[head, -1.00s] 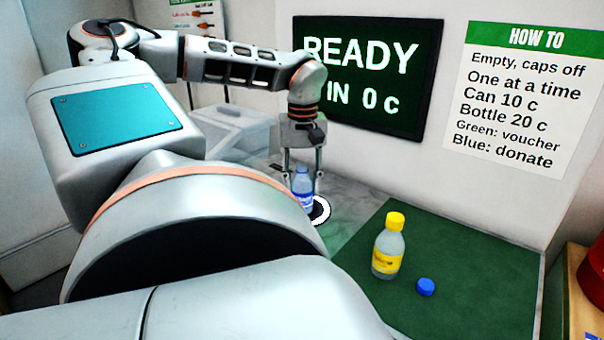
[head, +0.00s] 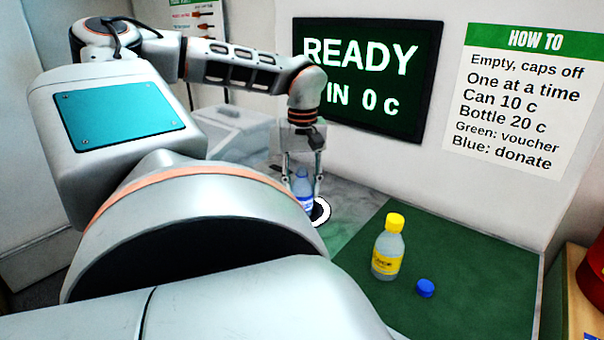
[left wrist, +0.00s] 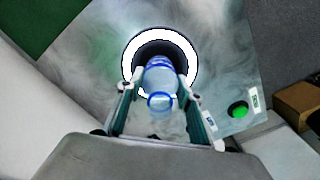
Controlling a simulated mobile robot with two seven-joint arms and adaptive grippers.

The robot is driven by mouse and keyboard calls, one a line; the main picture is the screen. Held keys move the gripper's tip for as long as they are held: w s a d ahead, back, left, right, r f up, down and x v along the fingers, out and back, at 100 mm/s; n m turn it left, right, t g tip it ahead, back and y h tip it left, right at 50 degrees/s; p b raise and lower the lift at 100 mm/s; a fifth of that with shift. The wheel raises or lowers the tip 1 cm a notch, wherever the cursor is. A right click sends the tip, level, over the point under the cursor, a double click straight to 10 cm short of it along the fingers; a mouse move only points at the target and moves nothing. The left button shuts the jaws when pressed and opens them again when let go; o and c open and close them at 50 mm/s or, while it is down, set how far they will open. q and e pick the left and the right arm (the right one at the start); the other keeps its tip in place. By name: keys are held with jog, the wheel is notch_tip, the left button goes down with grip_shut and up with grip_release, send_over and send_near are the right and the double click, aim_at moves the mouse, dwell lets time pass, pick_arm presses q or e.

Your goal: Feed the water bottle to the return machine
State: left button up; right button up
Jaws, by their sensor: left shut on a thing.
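The clear water bottle with a blue label (head: 304,190) is upright between the fingers of my left gripper (head: 302,184), which is shut on it. In the left wrist view the bottle (left wrist: 160,80) shows an uncapped mouth and overlaps the dark round opening of the return machine, ringed in white (left wrist: 189,57). The white ring (head: 321,212) also shows beside the bottle in the head view. How far the bottle's base is into the opening is hidden. The machine's screen (head: 368,78) reads READY, IN 0 c. My right gripper is not in view.
A yellow-capped bottle (head: 387,255) stands on the green mat (head: 470,270), with a loose blue cap (head: 426,288) beside it. A green button (left wrist: 238,109) is near the opening. A HOW TO sign (head: 520,100) is on the wall. A red object (head: 592,270) is at the right edge.

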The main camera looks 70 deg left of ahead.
aim_at(302, 201)
pick_arm(q)
jog(key=shift+f, duration=0.35)
dwell(0.3)
jog(key=shift+f+b, duration=0.55)
jog(key=shift+f, duration=1.15)
dwell(0.4)
jog(key=o, duration=1.2)
jog(key=shift+o, duration=0.2)
jog(key=shift+r, duration=0.15)
